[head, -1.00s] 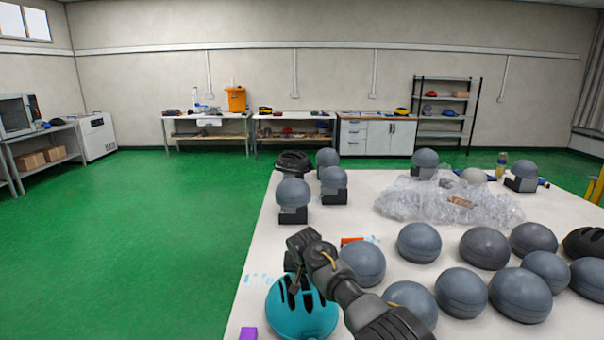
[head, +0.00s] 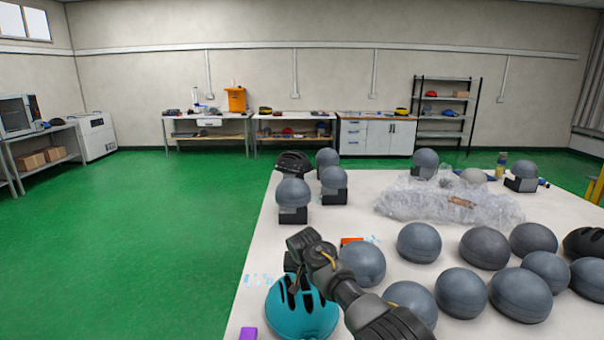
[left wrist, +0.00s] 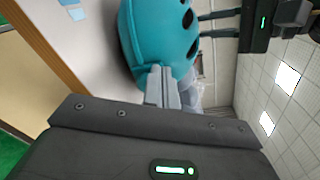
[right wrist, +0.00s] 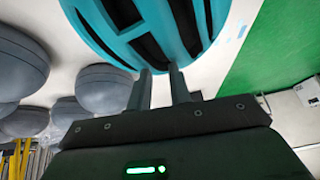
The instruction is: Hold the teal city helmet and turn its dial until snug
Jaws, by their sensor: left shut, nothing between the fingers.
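The teal helmet (head: 302,312) sits at the near left edge of the white table, dome up with dark vents. My right gripper (head: 292,288) reaches down onto its top. In the right wrist view its two fingers (right wrist: 160,78) stand apart at the helmet's vents (right wrist: 150,35), with a strip of shell between them. My left gripper is outside the head view. In the left wrist view its fingers (left wrist: 162,72) are shut together and empty, at the lower edge of the helmet (left wrist: 150,40); whether they touch it I cannot tell. The dial is hidden.
Several grey headforms (head: 363,264) crowd the table right of the helmet. Others on black stands (head: 293,198) are farther back, with a black helmet (head: 293,163) and clear wrap (head: 440,203). A purple block (head: 247,333) lies at the near edge. Green floor is open left.

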